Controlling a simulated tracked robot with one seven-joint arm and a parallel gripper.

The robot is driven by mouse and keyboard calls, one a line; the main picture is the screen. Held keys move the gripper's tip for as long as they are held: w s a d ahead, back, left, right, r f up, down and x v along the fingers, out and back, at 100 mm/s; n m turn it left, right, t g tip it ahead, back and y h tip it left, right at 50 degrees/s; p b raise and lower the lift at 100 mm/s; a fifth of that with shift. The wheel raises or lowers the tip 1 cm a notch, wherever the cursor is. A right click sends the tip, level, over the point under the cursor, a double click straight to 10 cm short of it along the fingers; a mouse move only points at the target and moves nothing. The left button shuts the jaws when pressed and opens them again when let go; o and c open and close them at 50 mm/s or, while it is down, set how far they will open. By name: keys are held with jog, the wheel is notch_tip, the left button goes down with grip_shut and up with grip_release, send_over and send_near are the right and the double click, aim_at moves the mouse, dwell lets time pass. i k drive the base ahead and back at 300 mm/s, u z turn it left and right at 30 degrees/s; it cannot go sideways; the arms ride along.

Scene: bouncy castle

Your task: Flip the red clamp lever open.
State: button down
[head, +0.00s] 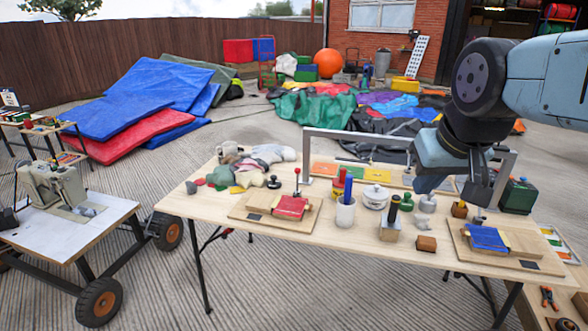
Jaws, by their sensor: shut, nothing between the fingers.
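A clamp with a red-knobbed lever (297,178) stands on the left wooden board (247,212) on the table, beside a folded red cloth (290,207). The lever's thin stem points up, with its knob at the top. The clamp's base is too small to make out. My gripper (477,203) hangs over the right part of the table, well to the right of the red lever and apart from it. It is shut and empty. My arm partly hides the area behind it.
The long table (350,245) also holds a white cup (345,213), a white lidded pot (375,197), a wooden block (426,244) and a right board with blue cloth (488,239). A grey metal frame (340,133) rises behind. Soft toys (262,158) lie at the left.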

aim_at(296, 170)
jog(key=z, duration=0.05)
jog(key=i, duration=1)
jog(key=u, duration=0.1)
